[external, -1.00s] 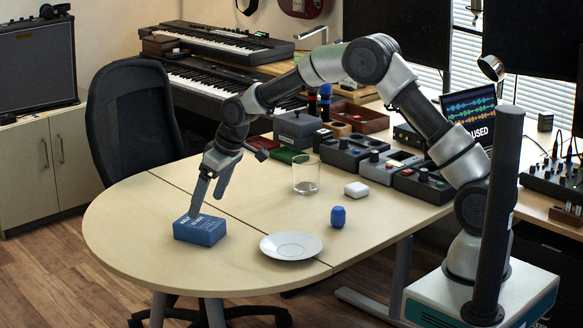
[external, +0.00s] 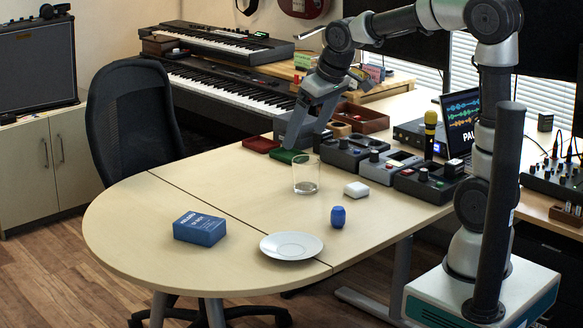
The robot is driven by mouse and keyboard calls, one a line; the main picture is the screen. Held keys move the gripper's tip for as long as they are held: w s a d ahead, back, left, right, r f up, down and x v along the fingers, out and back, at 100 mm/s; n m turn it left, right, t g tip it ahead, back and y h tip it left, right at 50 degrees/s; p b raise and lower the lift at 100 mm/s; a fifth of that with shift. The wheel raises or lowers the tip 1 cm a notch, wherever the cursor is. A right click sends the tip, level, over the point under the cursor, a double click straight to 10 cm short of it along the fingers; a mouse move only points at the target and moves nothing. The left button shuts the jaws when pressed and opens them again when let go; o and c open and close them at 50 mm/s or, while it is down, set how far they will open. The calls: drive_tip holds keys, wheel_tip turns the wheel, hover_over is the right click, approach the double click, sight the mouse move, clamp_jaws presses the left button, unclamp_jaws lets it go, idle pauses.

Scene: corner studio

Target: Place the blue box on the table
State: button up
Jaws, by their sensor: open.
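The blue box (external: 200,228) with white lettering lies flat on the table (external: 130,200), near its rounded left end. Nothing touches it. My gripper (external: 305,146) is open and empty. It points down above the back part of the table, well to the right of and behind the blue box, near the grey pedals and the glass.
A white saucer (external: 291,246), a small blue cylinder (external: 338,216), a clear glass (external: 306,175) and a white block (external: 356,190) stand on the table. Pedals (external: 343,155) line its back right side. A black chair (external: 130,120) is behind. The left part around the box is clear.

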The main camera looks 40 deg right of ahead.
drive_tip(key=s+d+m, duration=0.1)
drive_tip(key=s+d, duration=0.2)
drive_tip(key=s, duration=0.7)
drive_tip(key=s+d+m, duration=0.1)
drive_tip(key=s+d, duration=0.2)
drive_tip(key=s, duration=0.7)
drive_tip(key=shift+t+h, duration=0.3)
drive_tip(key=shift+t, duration=0.1)
